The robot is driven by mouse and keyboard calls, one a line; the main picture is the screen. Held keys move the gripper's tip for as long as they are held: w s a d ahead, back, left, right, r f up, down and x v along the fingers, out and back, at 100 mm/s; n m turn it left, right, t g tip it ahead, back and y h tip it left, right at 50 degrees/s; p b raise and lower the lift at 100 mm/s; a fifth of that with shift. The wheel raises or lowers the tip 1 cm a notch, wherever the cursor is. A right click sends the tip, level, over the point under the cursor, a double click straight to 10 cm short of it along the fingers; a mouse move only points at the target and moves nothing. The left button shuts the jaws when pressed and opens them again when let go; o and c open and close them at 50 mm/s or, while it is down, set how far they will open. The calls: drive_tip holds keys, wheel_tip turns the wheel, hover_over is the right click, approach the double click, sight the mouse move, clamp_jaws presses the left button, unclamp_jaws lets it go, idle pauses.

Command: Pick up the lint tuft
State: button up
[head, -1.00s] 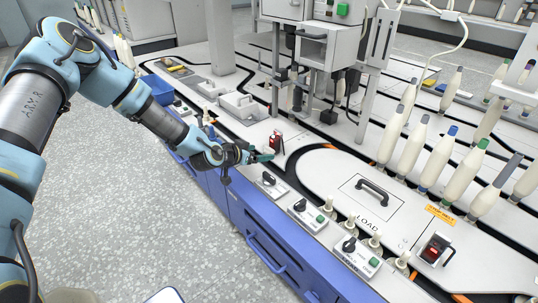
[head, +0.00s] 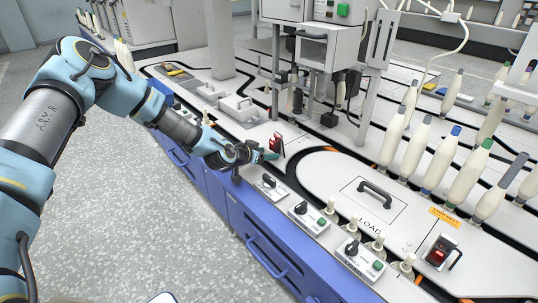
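My gripper (head: 268,155) is at the end of the arm reaching in from the left. It is over the near edge of the white machine top (head: 335,190), close to a small red and black switch (head: 277,141). Its teal fingertips are small and seen from the side, so I cannot tell whether they are open or shut or hold anything. I cannot make out a lint tuft in this view; it may be too small or hidden by the gripper.
Control boxes with black knobs (head: 268,184) line the near edge. A black handle (head: 376,193) stands on the LOAD plate. Tall cream bobbins (head: 439,157) stand at the right. A grey machine column (head: 323,60) rises behind the gripper. The speckled floor (head: 120,220) is clear.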

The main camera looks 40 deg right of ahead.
clamp_jaws()
drive_tip(key=shift+w+r, duration=0.1)
idle(0.5)
